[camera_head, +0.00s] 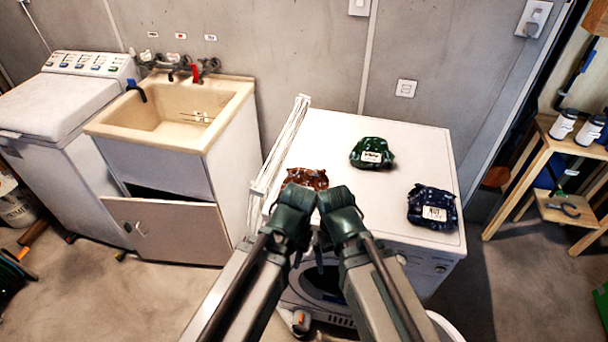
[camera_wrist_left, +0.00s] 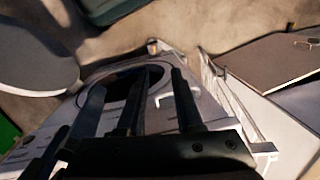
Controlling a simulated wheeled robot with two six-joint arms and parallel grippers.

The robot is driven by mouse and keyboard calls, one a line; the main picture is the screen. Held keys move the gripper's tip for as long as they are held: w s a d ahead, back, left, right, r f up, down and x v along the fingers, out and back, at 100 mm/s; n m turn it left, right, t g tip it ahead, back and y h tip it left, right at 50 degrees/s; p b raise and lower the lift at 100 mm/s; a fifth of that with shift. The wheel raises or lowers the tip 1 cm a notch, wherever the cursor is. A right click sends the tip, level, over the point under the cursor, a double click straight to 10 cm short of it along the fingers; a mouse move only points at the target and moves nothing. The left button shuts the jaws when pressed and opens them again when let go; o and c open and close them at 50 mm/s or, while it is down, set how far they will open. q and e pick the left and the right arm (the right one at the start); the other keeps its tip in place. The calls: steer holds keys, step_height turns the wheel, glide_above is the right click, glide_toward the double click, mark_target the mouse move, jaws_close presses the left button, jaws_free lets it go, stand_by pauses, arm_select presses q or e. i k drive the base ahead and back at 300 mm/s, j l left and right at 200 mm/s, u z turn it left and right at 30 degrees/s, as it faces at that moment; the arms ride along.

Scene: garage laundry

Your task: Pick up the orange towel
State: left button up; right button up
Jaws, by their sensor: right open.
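The orange towel (camera_head: 307,178) is a crumpled rust-orange bundle on the white washing machine top (camera_head: 330,142), near its left front edge. Its lower part is hidden behind my wrists in the head view. My right gripper (camera_head: 338,198) is just below it in the picture and is open, with its fingertips mostly hidden. My left gripper (camera_head: 296,195) is beside it. In the left wrist view its dark fingers (camera_wrist_left: 158,100) stand apart with nothing between them. Neither gripper visibly holds the towel.
A green packet (camera_head: 371,153) and a dark blue packet (camera_head: 433,207) lie on the same top. A folded white rack (camera_head: 280,150) stands along its left side. A sink cabinet (camera_head: 170,120) is to the left, and a wooden shelf (camera_head: 555,165) to the right.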

mark_target(317, 180)
steer(key=j+z, duration=0.25)
steer(key=j, duration=0.2)
steer(key=j+z, duration=0.25)
steer(key=j, duration=0.2)
steer(key=j+z, duration=0.25)
steer(key=j, duration=0.2)
steer(key=k+j+z, duration=0.1)
steer(key=j+z, duration=0.15)
steer(key=j, duration=0.2)
steer(key=k+j+z, duration=0.1)
steer(key=j+z, duration=0.15)
steer(key=j, duration=0.15)
steer(key=k+j+z, duration=0.25)
steer(key=j, duration=0.15)
steer(key=i+l, duration=0.4)
steer(key=l, duration=0.15)
